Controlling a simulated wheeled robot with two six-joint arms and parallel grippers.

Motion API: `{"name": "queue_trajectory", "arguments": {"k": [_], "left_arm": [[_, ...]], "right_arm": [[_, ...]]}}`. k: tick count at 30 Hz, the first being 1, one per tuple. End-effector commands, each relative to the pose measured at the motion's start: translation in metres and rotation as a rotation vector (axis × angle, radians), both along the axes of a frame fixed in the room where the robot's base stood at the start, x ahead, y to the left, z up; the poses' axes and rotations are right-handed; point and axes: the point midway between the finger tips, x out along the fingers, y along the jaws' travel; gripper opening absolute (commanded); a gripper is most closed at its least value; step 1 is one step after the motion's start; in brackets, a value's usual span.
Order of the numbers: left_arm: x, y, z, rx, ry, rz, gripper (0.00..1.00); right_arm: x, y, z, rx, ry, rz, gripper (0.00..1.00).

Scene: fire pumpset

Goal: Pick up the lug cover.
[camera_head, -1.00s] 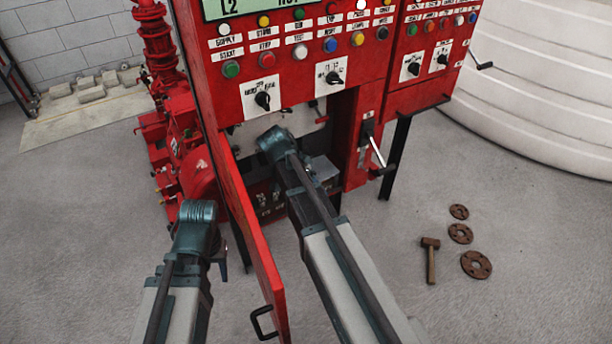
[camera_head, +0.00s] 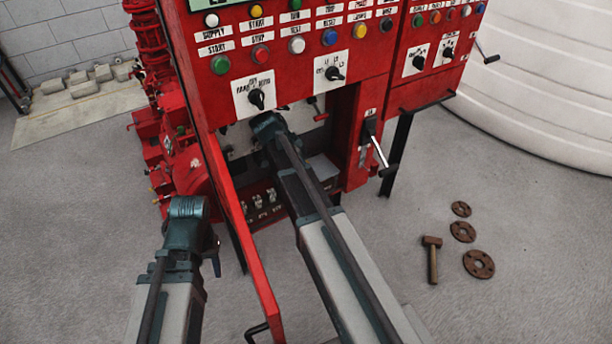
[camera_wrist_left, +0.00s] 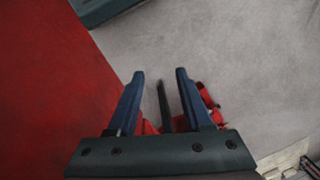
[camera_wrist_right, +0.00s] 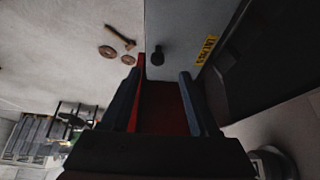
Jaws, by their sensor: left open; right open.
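A grey plate with a black knob, which looks like the lug cover (camera_wrist_right: 170,25), is ahead of my right gripper (camera_wrist_right: 160,74) in the right wrist view. A yellow label (camera_wrist_right: 205,50) is beside the knob. My right gripper is open, with nothing seen between its fingers; the knob lies beyond the fingertips. In the head view my right arm reaches into the open red cabinet and hides that gripper. A grey surface (camera_head: 322,168) shows there beside the arm, perhaps the same cover. My left gripper (camera_wrist_left: 159,74) is open and empty, outside the open door.
The open red door (camera_head: 245,235) stands between my two arms. A lever handle (camera_head: 377,150) sticks out right of the cabinet opening. A hammer (camera_head: 431,258) and three brown flanges (camera_head: 478,264) lie on the floor at right. Floor around them is clear.

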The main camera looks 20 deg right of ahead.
Motion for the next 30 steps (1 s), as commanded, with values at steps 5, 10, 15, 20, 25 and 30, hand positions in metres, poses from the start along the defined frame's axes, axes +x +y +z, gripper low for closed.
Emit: {"name": "queue_trajectory", "arguments": {"k": [5,10,15,20,25,30], "left_arm": [[0.0,0.0,-0.018,0.0,0.0,0.0,0.5],[0.0,0.0,-0.039,0.0,0.0,0.0,0.5],[0.0,0.0,-0.048,0.0,0.0,0.0,0.5],[0.0,0.0,-0.046,0.0,0.0,0.0,0.5],[0.0,0.0,-0.046,0.0,0.0,0.0,0.5],[0.0,0.0,-0.046,0.0,0.0,0.0,0.5]], "right_arm": [[-0.002,-0.005,-0.018,0.0,0.0,-0.001,0.61],[-0.002,-0.014,-0.039,0.0,0.0,-0.002,0.61],[-0.001,-0.021,-0.048,0.0,0.0,0.0,0.61],[-0.001,-0.021,-0.046,0.0,0.0,0.0,0.61],[-0.001,-0.021,-0.046,0.0,0.0,0.0,0.4],[-0.001,-0.021,-0.046,0.0,0.0,0.0,0.09]]}}
